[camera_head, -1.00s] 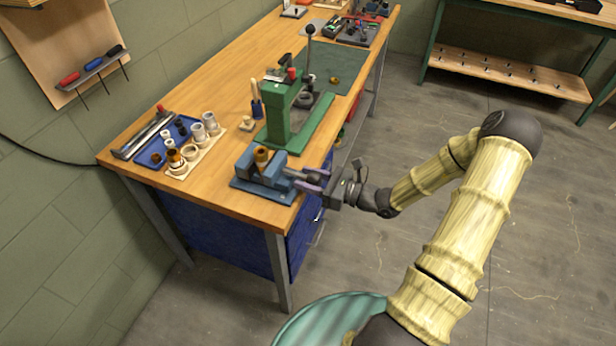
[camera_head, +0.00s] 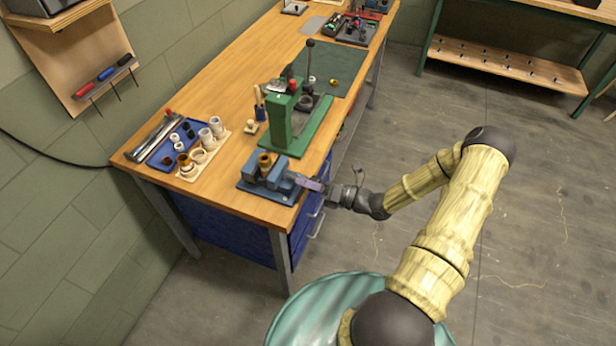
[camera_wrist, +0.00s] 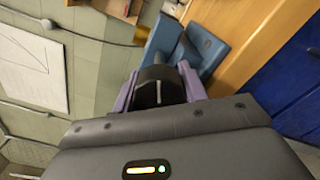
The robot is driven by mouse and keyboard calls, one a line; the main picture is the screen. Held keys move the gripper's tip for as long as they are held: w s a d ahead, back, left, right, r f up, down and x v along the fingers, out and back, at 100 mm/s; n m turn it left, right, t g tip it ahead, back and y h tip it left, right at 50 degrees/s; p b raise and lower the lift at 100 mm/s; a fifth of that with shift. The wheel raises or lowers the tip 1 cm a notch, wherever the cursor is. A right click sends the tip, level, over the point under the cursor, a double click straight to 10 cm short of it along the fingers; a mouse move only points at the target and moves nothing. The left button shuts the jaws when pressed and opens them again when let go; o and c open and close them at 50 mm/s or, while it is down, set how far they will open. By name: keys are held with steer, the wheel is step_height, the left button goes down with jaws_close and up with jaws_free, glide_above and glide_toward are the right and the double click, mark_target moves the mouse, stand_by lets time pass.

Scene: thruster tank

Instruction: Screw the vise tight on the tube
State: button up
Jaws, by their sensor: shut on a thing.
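The blue vise (camera_head: 268,184) sits at the near right corner of the wooden bench, its screw end facing my arm. The brass-coloured tube (camera_head: 264,160) stands upright in the vise; how firmly the jaws press on it I cannot tell. My gripper (camera_head: 306,183) is at the vise's screw end, level with it. In the wrist view, its purple fingers are shut on the dark round screw knob (camera_wrist: 158,92), one on each side. A pale line marks the knob's face.
A green press (camera_head: 284,122) stands behind the vise. To the left are a blue tray (camera_head: 163,155) with small parts and a light holder (camera_head: 190,172) with several rings and cylinders. The floor right of the bench is clear.

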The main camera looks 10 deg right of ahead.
steer(key=m+p, duration=0.1)
steer(key=m, duration=0.2)
steer(key=shift+m+p, duration=0.3)
steer(key=shift+p, duration=0.05)
stand_by(0.3)
steer(key=o, duration=1)
steer(key=shift+c, duration=0.2)
steer(key=b+v, duration=0.4)
steer(key=v, duration=1.3)
steer(key=shift+d, duration=0.2)
steer(key=shift+s, duration=0.1)
